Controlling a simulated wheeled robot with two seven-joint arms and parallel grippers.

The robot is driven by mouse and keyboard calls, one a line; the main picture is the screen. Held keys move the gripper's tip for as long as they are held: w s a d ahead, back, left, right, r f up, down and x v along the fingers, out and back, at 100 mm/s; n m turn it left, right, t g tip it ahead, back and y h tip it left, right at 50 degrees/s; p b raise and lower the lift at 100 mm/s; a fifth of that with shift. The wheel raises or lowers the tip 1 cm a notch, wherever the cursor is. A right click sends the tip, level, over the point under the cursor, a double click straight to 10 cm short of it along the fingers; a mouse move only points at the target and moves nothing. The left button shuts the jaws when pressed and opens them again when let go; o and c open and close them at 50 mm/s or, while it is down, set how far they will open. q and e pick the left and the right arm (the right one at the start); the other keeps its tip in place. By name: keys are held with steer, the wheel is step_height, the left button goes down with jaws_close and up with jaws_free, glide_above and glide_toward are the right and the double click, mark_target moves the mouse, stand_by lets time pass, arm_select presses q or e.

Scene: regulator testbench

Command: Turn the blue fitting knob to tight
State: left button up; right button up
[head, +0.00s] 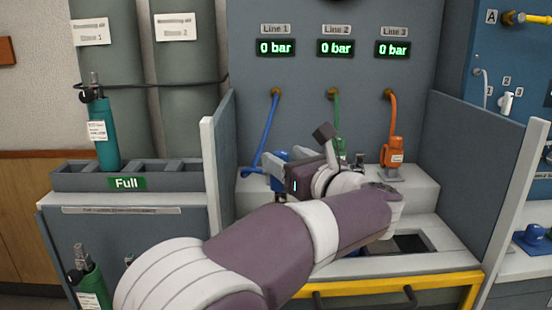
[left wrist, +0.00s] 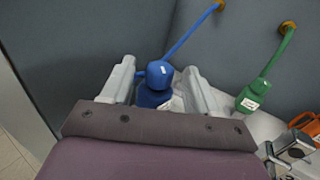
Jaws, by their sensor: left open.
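The blue fitting (head: 277,184) stands on the light ledge under Line 1, partly hidden by my left gripper (head: 265,164) in the head view. In the left wrist view the blue fitting knob (left wrist: 159,72) sits between the two grey fingers of my left gripper (left wrist: 159,68). The fingers are open, one on each side, and a gap shows beside the knob. A wider blue body (left wrist: 150,97) shows below the knob. The blue hose (head: 269,130) runs from it up to the panel. My right gripper is not in view.
A green fitting (left wrist: 254,95) stands to the right, and an orange fitting (head: 391,152) is beyond it. The Line 1 display (head: 276,48) reads 0 bar. A grey side wall (head: 222,150) rises close on the left. A tray marked Full (head: 126,183) holds a teal cylinder (head: 103,135).

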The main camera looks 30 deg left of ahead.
mark_target(284, 153)
arm_select(q)
steer(key=x, duration=0.4)
steer(key=c, duration=1)
steer(key=shift+o, duration=0.2)
steer(key=shift+f+b, duration=0.2)
steer(key=shift+b, duration=0.4)
steer(key=m+t+h+b, duration=0.1)
steer(key=t+b, duration=0.1)
steer(key=m+t+h+b, duration=0.2)
steer(key=b, duration=0.1)
steer(key=shift+w+f+m+h, duration=0.1)
steer(key=shift+w+m+h, duration=0.1)
steer(key=shift+m+h, duration=0.1)
steer(key=m+t+h, duration=0.1)
steer(key=m+t+h+b, duration=0.1)
steer(key=h, duration=0.1)
steer(key=shift+w+d+m+t, duration=0.1)
steer(key=shift+d+m+t, duration=0.1)
steer(key=shift+m+t, duration=0.15)
steer(key=shift+w+d+r+m+t+h, duration=0.15)
steer(key=shift+m+t+h, duration=0.45)
steer(key=shift+m+h, duration=0.65)
steer(key=shift+d+r+m+t+h, duration=0.15)
steer(key=shift+m+t+h, duration=0.5)
steer(key=shift+h, duration=1.1)
